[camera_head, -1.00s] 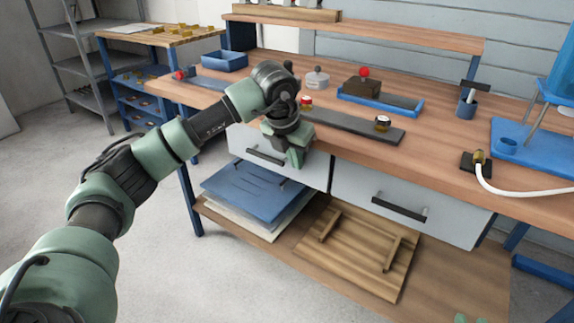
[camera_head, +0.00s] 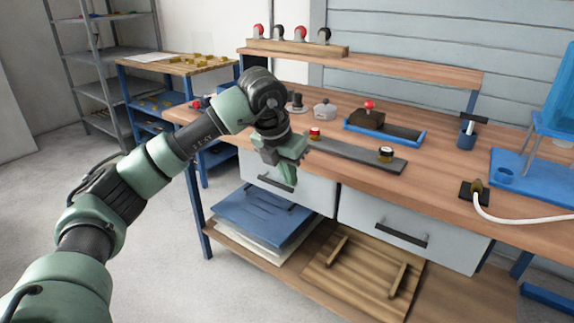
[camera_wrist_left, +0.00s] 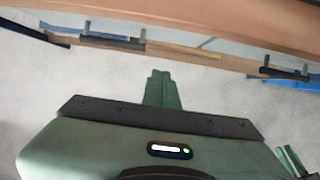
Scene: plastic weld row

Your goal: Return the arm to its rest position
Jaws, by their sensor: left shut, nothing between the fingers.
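My left arm (camera_head: 145,170) reaches in from the lower left of the head view. My left gripper (camera_head: 290,178) points down in front of the workbench's left drawer, just off the bench's front edge. Its fingers are shut with nothing between them. In the left wrist view the closed fingers (camera_wrist_left: 161,90) show over the grey floor, apart from the bench. My right gripper does not show in the head view.
The wooden workbench (camera_head: 370,180) carries a grey rail (camera_head: 350,153), a blue tray (camera_head: 411,135) and a blue stand (camera_head: 530,178). Its drawer handles (camera_head: 401,234) jut forward. Blue and white sheets (camera_head: 262,216) lie on the lower shelf. Floor in front is clear.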

